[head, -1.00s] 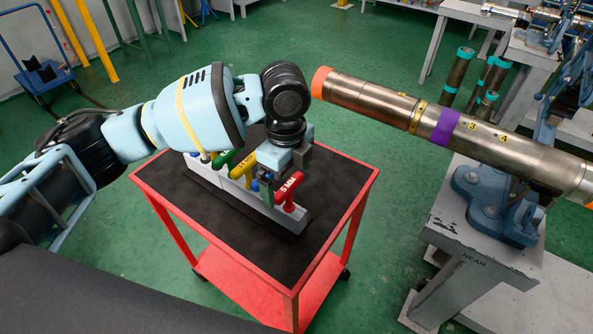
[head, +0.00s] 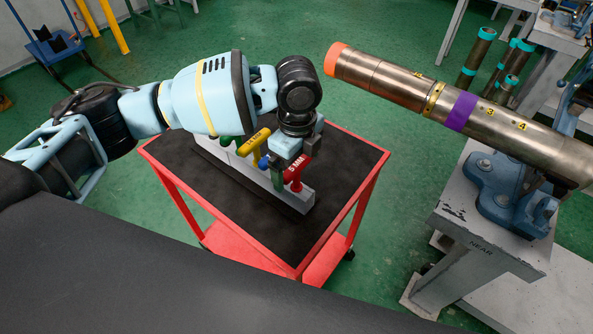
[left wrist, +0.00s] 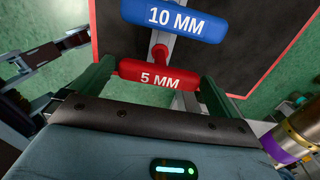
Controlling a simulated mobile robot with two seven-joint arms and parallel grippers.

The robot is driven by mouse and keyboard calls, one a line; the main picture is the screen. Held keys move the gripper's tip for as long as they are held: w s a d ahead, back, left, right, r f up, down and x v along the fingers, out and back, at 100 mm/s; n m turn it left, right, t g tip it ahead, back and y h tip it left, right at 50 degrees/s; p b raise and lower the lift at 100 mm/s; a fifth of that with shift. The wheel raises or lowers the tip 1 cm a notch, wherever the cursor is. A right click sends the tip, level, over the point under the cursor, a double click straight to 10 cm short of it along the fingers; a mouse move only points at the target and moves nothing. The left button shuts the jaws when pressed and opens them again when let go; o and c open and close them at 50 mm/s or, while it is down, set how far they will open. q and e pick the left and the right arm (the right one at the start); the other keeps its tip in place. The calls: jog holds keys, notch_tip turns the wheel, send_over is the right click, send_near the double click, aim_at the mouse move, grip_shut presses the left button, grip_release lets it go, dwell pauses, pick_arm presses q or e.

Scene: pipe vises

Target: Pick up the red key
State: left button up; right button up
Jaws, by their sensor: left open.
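The red key (head: 294,174), a T-handled key marked 5 MM, stands in a grey rack (head: 298,198) on the cart. My left gripper (head: 291,166) is over it, pointing down and open. In the left wrist view, the red handle (left wrist: 158,74) lies between the two spread green fingers of my left gripper (left wrist: 157,84). I see no firm grip on it. The lower part of the key is partly hidden. My right gripper is not in view.
A yellow key (head: 254,142), a blue key marked 10 MM (left wrist: 175,19) and a green key stand close by in the rack. The red cart (head: 364,200) has a bare black top around it. A long steel pipe (head: 385,82) sits in a blue vise (head: 505,195) at right.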

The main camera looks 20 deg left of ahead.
pick_arm(q)
notch_tip(320, 180, down, 3)
jog(key=shift+a+f, duration=0.1)
jog(key=shift+f, duration=0.05)
jog(key=c, duration=0.8)
jog(key=shift+r, duration=5.1)
jog(key=shift+c, duration=0.2)
